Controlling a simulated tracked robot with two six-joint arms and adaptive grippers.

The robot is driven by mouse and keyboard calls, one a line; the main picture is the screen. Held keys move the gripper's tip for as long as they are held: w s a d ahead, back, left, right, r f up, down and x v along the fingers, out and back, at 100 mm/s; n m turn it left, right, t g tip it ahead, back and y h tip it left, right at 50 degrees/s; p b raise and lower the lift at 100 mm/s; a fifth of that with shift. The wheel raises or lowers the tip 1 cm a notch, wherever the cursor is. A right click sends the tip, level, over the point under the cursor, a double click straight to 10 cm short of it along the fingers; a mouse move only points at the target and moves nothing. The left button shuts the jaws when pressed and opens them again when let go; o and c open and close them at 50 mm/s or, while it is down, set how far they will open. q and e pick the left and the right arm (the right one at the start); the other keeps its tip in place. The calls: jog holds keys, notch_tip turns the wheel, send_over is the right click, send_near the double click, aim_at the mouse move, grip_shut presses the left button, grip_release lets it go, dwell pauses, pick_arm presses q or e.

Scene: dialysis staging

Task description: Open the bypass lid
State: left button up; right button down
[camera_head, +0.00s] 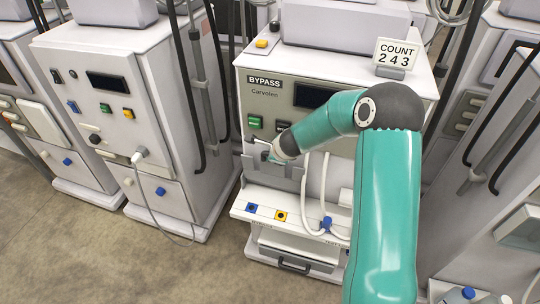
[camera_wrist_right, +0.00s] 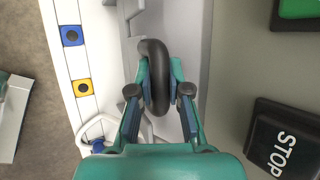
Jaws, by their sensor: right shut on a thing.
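The machine labelled BYPASS (camera_head: 265,82) stands in the middle of the head view. In the right wrist view my right gripper (camera_wrist_right: 159,88) is shut on a dark, rounded handle (camera_wrist_right: 155,55), with a finger on each side. A grey lid-like panel (camera_head: 258,168) lies by the gripper in the head view. My arm covers part of this area, and I cannot tell how far the lid stands open. My left gripper is not in view.
Below is a white ledge (camera_head: 238,208) with a blue port (camera_head: 252,208) and a yellow port (camera_head: 280,216). White tubing (camera_head: 308,190) hangs beside the arm. A dark STOP button (camera_wrist_right: 282,140) is right of the gripper. Another machine (camera_head: 110,60) stands left; floor between is clear.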

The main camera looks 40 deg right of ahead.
jog(key=shift+s, duration=0.1)
jog(key=c, duration=1.2)
grip_release()
jog(key=v, duration=1.2)
